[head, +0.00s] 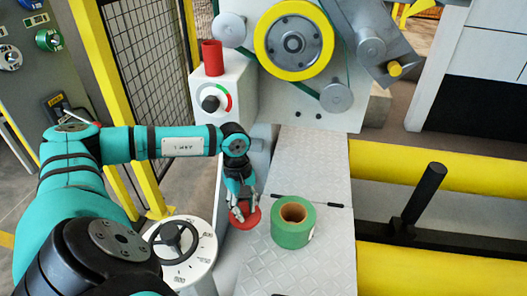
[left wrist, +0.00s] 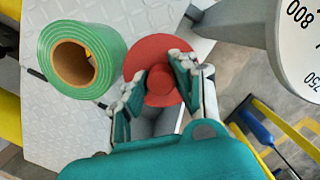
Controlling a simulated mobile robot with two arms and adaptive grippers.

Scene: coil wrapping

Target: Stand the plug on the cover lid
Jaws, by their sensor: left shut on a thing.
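The red plug, a round disc with a knob, shows in the head view (head: 247,218) and the left wrist view (left wrist: 143,62). My left gripper (head: 241,203) is shut on its knob, with a finger on each side in the left wrist view (left wrist: 158,86). The cover lid appears to be the light grey tread plate (head: 312,262), also in the left wrist view (left wrist: 62,135). The plug is at the plate's left edge in the head view, partly past it; I cannot tell whether it touches. My right gripper is not in view.
A green tape roll (head: 291,228) stands on the plate, close beside the plug. A white handwheel post (head: 186,250) stands left of the plate. A red cylinder (head: 212,57) stands on the control box. The plate in front of the roll is clear.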

